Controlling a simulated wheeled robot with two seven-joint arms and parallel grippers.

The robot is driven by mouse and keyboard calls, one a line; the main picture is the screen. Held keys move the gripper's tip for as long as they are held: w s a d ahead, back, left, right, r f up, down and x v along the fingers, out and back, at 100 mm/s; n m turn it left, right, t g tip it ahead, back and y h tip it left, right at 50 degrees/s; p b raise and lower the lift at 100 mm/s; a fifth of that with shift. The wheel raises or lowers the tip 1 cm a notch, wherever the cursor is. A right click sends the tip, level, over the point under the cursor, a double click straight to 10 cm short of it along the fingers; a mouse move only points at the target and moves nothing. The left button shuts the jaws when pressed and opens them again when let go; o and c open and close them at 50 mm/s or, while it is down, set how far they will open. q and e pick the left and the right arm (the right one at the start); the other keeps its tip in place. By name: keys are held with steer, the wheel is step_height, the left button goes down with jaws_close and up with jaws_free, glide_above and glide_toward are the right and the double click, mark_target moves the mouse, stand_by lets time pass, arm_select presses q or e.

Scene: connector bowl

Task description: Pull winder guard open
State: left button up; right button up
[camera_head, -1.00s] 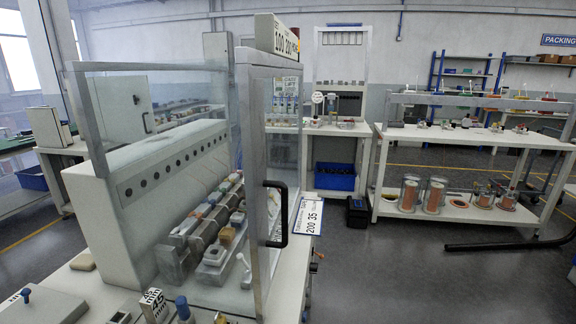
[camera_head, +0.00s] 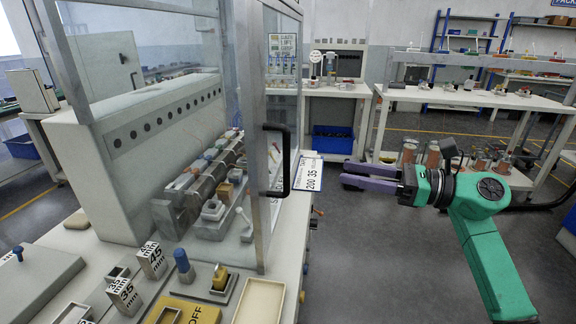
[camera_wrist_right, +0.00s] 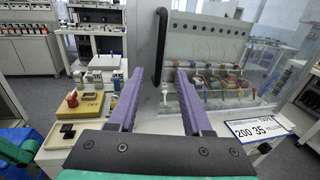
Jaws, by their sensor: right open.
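The winder guard (camera_head: 251,110) is a clear-panelled box with a grey metal frame, standing shut over the winder (camera_head: 200,195) on the bench. Its black bar handle (camera_head: 278,160) is upright on the front frame post. My right gripper (camera_head: 343,174), green with purple fingers, is open and empty to the right of the handle, apart from it, pointing left toward it. In the right wrist view the handle (camera_wrist_right: 160,45) shows upright ahead, in line with the gap between the open fingers (camera_wrist_right: 160,76). My left gripper is not in view.
A sign reading 200 35 (camera_head: 308,173) sticks out beside the handle at the bench edge. The bench front holds marked blocks (camera_head: 151,260), a blue-knobbed part (camera_head: 183,265) and a yellow OFF plate (camera_head: 183,311). A shelf rack with spools (camera_head: 433,157) stands behind my right arm.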

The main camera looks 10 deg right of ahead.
steer(key=p, duration=0.6)
glide_above(287, 189)
steer(key=shift+w+d, duration=0.2)
steer(key=shift+w, duration=0.1)
steer(key=shift+w+a+b, duration=0.1)
steer(key=shift+a+b, duration=0.1)
steer(key=shift+b, duration=0.1)
steer(key=shift+f, duration=0.1)
jaws_close()
